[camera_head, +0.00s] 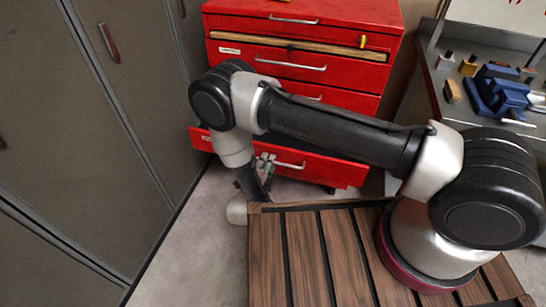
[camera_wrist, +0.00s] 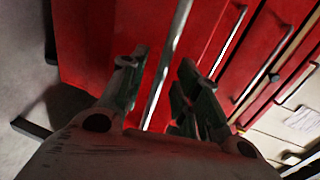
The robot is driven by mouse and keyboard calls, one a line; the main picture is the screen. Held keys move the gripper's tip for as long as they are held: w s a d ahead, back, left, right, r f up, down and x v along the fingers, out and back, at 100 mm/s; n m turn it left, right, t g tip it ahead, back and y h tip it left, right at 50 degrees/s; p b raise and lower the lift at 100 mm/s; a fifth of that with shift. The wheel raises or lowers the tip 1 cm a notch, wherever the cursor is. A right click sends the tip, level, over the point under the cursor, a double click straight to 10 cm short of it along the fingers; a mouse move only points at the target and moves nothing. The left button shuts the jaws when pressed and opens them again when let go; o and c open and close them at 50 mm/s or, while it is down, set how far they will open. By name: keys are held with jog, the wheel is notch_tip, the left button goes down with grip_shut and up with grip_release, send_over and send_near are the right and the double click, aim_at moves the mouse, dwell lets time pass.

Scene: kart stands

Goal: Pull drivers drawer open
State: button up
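A red tool chest (camera_head: 385,20) with several drawers stands at the back. A low drawer (camera_head: 335,171) juts out from it, partly open, with a dark strip of its inside showing. This drawer has a metal bar handle (camera_head: 292,165) and a small pale label too small to read, so I cannot tell if it is the drivers drawer. My gripper (camera_head: 264,168) is at the left part of this handle. In the wrist view my gripper (camera_wrist: 163,68) is open, one finger on each side of the handle bar (camera_wrist: 168,62), with gaps visible on both sides.
Grey lockers (camera_head: 90,120) stand close on the left. A workbench with a blue vise (camera_head: 497,90) is at the right. A slatted wooden surface (camera_head: 300,255) is in front.

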jog(key=shift+x, duration=0.75)
grip_shut()
jog(key=v, duration=0.3)
jog(key=shift+s+a+f, duration=0.1)
jog(key=shift+s+f, duration=0.15)
jog(key=shift+f, duration=0.05)
grip_release()
